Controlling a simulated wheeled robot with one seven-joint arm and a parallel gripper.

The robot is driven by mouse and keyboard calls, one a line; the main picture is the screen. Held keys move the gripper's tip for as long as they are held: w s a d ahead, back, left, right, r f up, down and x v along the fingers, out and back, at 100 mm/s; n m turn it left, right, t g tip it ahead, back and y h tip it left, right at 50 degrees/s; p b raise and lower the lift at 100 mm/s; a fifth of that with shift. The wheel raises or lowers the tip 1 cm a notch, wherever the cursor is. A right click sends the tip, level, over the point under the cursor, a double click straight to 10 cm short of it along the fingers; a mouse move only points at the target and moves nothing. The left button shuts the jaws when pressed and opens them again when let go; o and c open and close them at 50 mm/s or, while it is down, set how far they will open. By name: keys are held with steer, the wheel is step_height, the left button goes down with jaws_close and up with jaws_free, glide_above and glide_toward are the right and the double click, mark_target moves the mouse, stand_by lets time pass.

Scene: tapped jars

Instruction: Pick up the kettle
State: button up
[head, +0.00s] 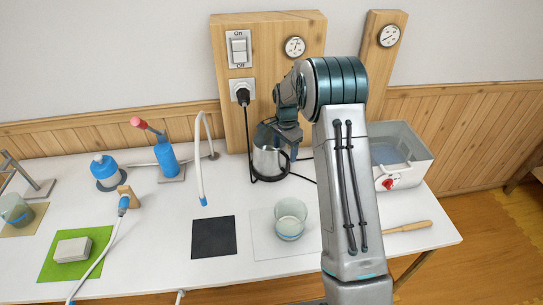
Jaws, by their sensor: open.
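The kettle (267,160), a steel body with dark trim, stands upright at the back of the white table, below the wall socket. My gripper (290,138) is at the kettle's upper right side, by its dark handle, and overlaps the kettle's top in this view. It is open. My arm and gripper hide part of the kettle's lid and handle, and I cannot tell whether the fingers touch the handle or stand around it.
A black cord runs from the socket (242,92) down beside the kettle. A glass jar (290,217) stands on a pale mat in front. A white curved spout (200,160) rises left. A black mat (214,237) lies bare.

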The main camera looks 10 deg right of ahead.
steer(key=shift+s+a+f+p, duration=0.1)
steer(key=shift+f+p, duration=0.6)
steer(key=shift+f, duration=1.6)
steer(key=c, duration=1.5)
steer(key=shift+r, duration=0.1)
